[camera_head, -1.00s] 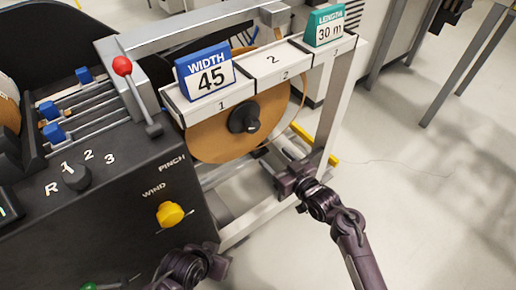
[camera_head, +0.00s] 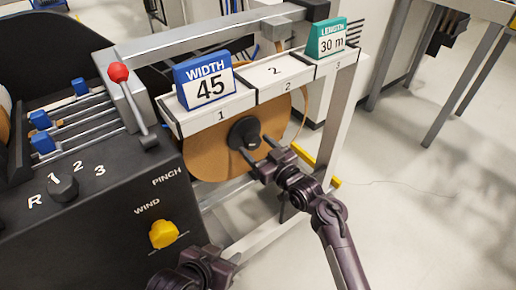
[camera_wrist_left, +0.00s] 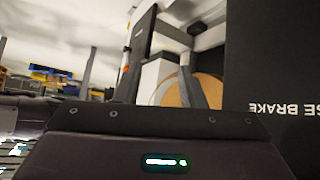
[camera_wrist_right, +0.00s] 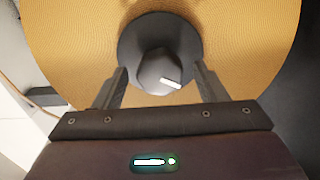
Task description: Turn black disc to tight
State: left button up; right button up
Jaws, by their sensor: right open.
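The black disc (camera_head: 244,133) sits at the centre of the brown roll (camera_head: 205,160) under the white shelf. In the right wrist view the disc (camera_wrist_right: 133,45) has a raised knob (camera_wrist_right: 158,72) with a white mark pointing to the lower right. My right gripper (camera_head: 262,153) is open in front of the disc. In the right wrist view its fingers (camera_wrist_right: 160,88) stand on either side of the knob, with gaps showing. My left gripper (camera_head: 230,262) is low in front of the machine, away from the disc. Its jaw opening is not clear.
A blue WIDTH 45 sign (camera_head: 204,80) and a green LENGTH sign (camera_head: 332,40) stand on the shelf. Floor at right is clear.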

jog(key=c, duration=1)
